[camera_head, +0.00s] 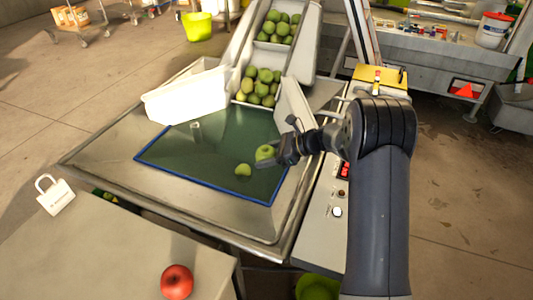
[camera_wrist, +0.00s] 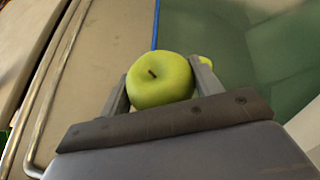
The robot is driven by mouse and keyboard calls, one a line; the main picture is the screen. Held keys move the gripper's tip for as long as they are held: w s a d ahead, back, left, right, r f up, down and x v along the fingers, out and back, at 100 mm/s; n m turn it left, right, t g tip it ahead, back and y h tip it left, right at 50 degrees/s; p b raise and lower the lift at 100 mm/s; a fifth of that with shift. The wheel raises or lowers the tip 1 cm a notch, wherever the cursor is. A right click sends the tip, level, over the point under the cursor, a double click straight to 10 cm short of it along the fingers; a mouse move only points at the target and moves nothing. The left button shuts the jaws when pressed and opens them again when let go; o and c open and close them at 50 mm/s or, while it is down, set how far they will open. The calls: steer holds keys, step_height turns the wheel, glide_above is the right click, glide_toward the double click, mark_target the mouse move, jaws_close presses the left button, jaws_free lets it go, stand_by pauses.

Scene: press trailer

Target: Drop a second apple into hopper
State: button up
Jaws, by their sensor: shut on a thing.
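My gripper (camera_head: 281,155) is shut on a green apple (camera_head: 265,153) and holds it over the right part of the green panel with a blue edge (camera_head: 165,151). In the wrist view the held apple (camera_wrist: 160,80) sits between the two fingers, stem side showing. Which part is the hopper, I cannot tell for sure; several green apples (camera_head: 260,86) fill the chute behind the panel.
A white bin (camera_head: 188,95) stands at the panel's back left. A red apple (camera_head: 177,281) and a white padlock-shaped tag (camera_head: 55,195) are on the near table (camera_head: 110,245). A control strip with buttons (camera_head: 337,211) runs along the right. A lime bucket (camera_head: 318,287) is below.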

steer(key=shift+f, duration=0.7)
steer(key=shift+r, duration=0.1)
steer(key=o, duration=1.1)
steer(key=shift+o, duration=0.2)
steer(key=v, duration=1)
steer(key=shift+d, duration=0.4)
steer(key=shift+r, duration=0.1)
